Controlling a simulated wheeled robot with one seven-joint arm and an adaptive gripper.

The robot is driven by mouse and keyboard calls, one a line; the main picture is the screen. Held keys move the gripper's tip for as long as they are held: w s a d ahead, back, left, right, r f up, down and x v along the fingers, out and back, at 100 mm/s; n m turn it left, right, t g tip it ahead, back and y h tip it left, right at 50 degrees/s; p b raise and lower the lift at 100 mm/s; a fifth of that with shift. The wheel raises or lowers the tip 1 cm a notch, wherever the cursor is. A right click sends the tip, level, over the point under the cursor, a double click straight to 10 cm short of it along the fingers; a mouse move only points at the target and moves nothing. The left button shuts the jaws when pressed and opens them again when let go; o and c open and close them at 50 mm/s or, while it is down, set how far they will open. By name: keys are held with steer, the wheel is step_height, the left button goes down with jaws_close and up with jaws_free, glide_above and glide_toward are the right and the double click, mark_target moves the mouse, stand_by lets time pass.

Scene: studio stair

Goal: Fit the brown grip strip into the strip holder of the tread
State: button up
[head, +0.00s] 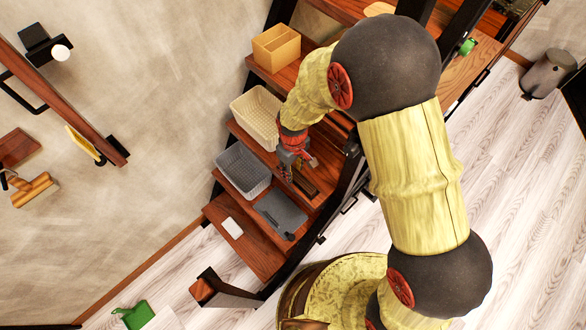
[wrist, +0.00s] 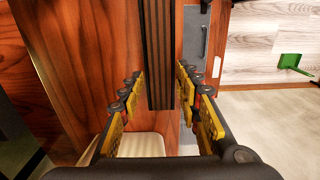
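The brown grip strip (wrist: 157,45) is long, dark and ribbed. It runs from the top of the wrist view down between my fingers. In the head view a dark strip (head: 305,187) lies on a reddish wooden tread below my gripper. My gripper (wrist: 159,78) is open, with one finger on each side of the strip and a narrow gap beside it. In the head view my gripper (head: 288,172) points down over that tread. I cannot make out the strip holder apart from the strip; it may be hidden under or beside it.
A grey basket (head: 243,172) and a cream basket (head: 256,112) stand on treads left of my gripper. A dark grey flat piece (head: 280,213) lies on the tread below. A tan divided box (head: 276,49) stands higher up. The dark stair stringer (head: 338,190) runs close on the right.

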steer(key=shift+o, duration=0.6)
step_height(320, 180, up, 12)
stand_by(0.5)
